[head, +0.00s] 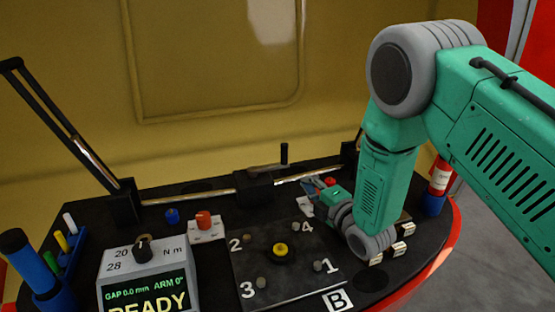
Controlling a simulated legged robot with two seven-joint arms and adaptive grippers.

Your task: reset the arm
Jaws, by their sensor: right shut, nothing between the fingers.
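My right arm comes in from the right, bends down and ends low over the black table. Its gripper (315,187) is small in view, shut and empty, beside a white box with a red top (329,182) that is partly hidden; I cannot tell whether they touch. A metal rod with a black block (253,187) and an upright black handle (284,153) runs across the back of the table. A long black arm (62,127) slants up at the left from a black post (124,204). The display (146,294) reads "GAP 0.0 mm ARM 0° READY". My left gripper is not in view.
A plate (287,275) with numbered studs and a yellow centre lies in the middle. A red button on a white box (205,229), a dial (142,246) and blue holders (72,258) stand to the left. A red-and-blue cylinder (437,188) stands at the right edge.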

